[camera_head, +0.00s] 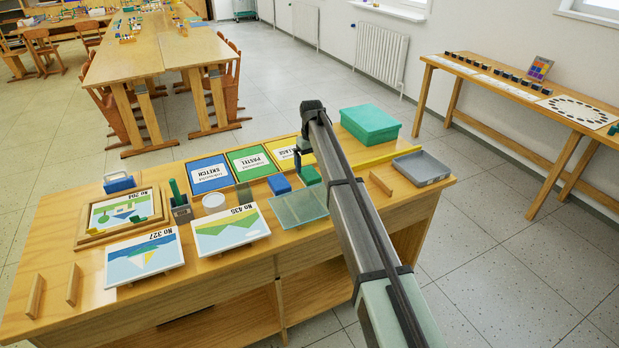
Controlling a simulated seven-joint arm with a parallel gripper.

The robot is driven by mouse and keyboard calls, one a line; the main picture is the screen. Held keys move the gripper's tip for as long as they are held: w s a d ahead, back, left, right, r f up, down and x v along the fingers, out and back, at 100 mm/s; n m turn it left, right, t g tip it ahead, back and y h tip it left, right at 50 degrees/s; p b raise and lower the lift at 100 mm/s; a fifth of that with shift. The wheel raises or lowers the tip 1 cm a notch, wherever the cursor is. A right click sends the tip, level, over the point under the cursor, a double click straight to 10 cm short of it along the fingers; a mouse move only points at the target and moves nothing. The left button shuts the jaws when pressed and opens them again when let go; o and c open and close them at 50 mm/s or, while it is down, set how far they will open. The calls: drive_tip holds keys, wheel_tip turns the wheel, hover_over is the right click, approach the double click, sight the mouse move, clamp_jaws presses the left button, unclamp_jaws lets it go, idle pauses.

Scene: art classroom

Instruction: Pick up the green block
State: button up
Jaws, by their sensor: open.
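A green block (311,175) sits on the wooden table beside a blue block (279,184), just left of my arm. My arm reaches over the table from the front. My gripper (299,159) hangs from its far end, pointing down, open, above and slightly behind the green block. It is small and partly hidden by the arm, so its exact gap to the block is unclear. I see nothing held in it.
A clear greenish tray (299,208) lies in front of the green block. A teal box (370,123) and a grey tray (420,168) stand to the right. Labelled panels (209,172), a dark pen cup (181,210) and picture boards (230,230) fill the left.

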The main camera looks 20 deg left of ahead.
sight(310, 173)
drive_tip(key=shift+s+a+f, duration=0.1)
drive_tip(key=shift+f, duration=1.25)
drive_tip(key=shift+a+f, duration=0.1)
drive_tip(key=shift+f, duration=1.25)
drive_tip(key=shift+c, duration=0.5)
drive_tip(key=c, duration=1)
